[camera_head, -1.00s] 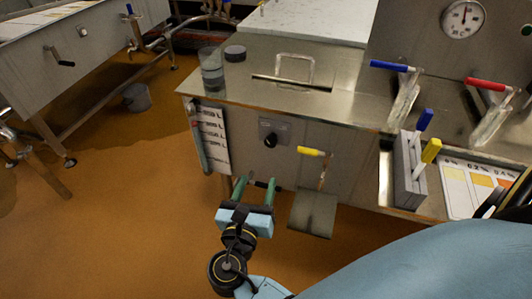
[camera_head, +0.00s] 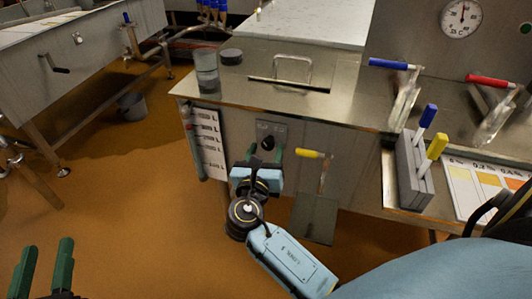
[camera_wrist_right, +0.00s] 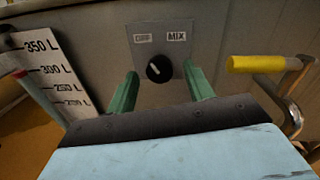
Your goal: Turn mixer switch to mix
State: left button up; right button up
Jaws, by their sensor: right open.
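In the head view the knob (camera_head: 267,143) is on the front of the steel vat. My right gripper (camera_head: 264,157) is open in front of the plate. In the right wrist view its green fingers (camera_wrist_right: 160,88) stand apart on either side of the knob, with no clear contact. My left gripper (camera_head: 46,262) is open and empty at the bottom left.
A yellow-handled valve (camera_head: 309,153) sticks out right of the switch. A litre scale (camera_head: 208,142) is on the vat front to the left. A grey holder (camera_head: 412,175) with blue and yellow handles stands on the right ledge.

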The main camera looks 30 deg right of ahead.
pick_arm(q)
jog(key=shift+r+t, duration=0.3)
jog(key=shift+r, duration=0.05)
pick_arm(e)
jog(key=shift+w+d, duration=0.2)
jog(key=c, duration=1)
jog(key=shift+o, duration=0.2)
